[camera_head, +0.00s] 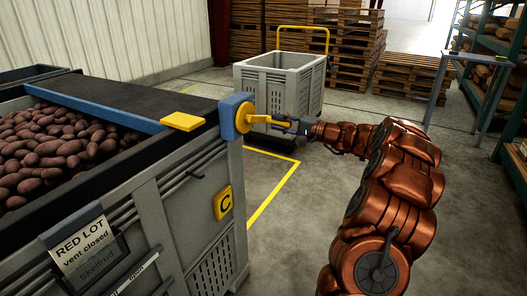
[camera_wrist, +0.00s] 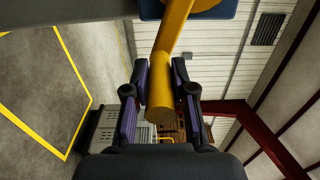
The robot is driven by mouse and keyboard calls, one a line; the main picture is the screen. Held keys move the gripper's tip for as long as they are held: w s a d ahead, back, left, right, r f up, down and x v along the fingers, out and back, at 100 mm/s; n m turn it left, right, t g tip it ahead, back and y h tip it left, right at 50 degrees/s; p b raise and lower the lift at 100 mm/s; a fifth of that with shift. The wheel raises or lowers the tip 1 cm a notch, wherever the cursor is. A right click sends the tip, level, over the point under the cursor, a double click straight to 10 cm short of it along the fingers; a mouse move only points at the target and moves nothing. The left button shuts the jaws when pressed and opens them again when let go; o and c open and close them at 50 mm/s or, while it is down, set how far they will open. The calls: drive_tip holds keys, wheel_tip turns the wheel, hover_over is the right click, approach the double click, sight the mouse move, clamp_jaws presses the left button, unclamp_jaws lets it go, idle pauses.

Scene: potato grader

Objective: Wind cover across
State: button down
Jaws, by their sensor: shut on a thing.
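My gripper (camera_head: 289,124) is shut on the yellow crank handle (camera_wrist: 163,88), which stands between its two pads in the wrist view. The yellow crank (camera_head: 258,118) joins a blue housing (camera_head: 238,128) at the corner of a large grey box (camera_head: 190,205). A black cover (camera_head: 125,97) lies over the box's far part. A blue bar (camera_head: 95,107) runs along the cover's edge, with a yellow block (camera_head: 183,121) near its right end. Dark red potatoes (camera_head: 45,150) lie uncovered on the near side of the bar.
The box bears a "RED LOT vent closed" card (camera_head: 84,246) and a yellow C plate (camera_head: 222,203). An empty-looking grey crate (camera_head: 282,88) stands behind my gripper. Stacked pallets (camera_head: 350,50) and a green shelf rack (camera_head: 500,45) stand farther back. Floor beside the box is clear.

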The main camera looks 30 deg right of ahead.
drive_tip(key=shift+r, duration=0.15)
drive_tip(key=shift+w+d+r+p, duration=0.1)
drive_tip(key=shift+d+r+p, duration=0.1)
drive_tip(key=shift+r+p, duration=0.5)
drive_tip(key=shift+w+d+r+p, duration=0.1)
drive_tip(key=shift+d+r+p, duration=0.2)
drive_tip(key=shift+r, duration=0.7)
drive_tip(key=shift+a, duration=0.15)
drive_tip(key=shift+s+a+r+p, duration=0.15)
drive_tip(key=shift+r+p, duration=0.25)
drive_tip(key=shift+r, duration=0.55)
drive_tip(key=shift+s+a+r+p, duration=0.15)
drive_tip(key=shift+r+p, duration=0.2)
drive_tip(key=shift+r, duration=0.55)
drive_tip(key=s+a+r+b, duration=0.1)
drive_tip(key=s+a+r, duration=0.3)
drive_tip(key=a+r, duration=0.2)
drive_tip(key=shift+s+a+b, duration=0.35)
drive_tip(key=shift+a+b, duration=0.05)
drive_tip(key=shift+a, duration=0.65)
drive_tip(key=shift+f, duration=0.1)
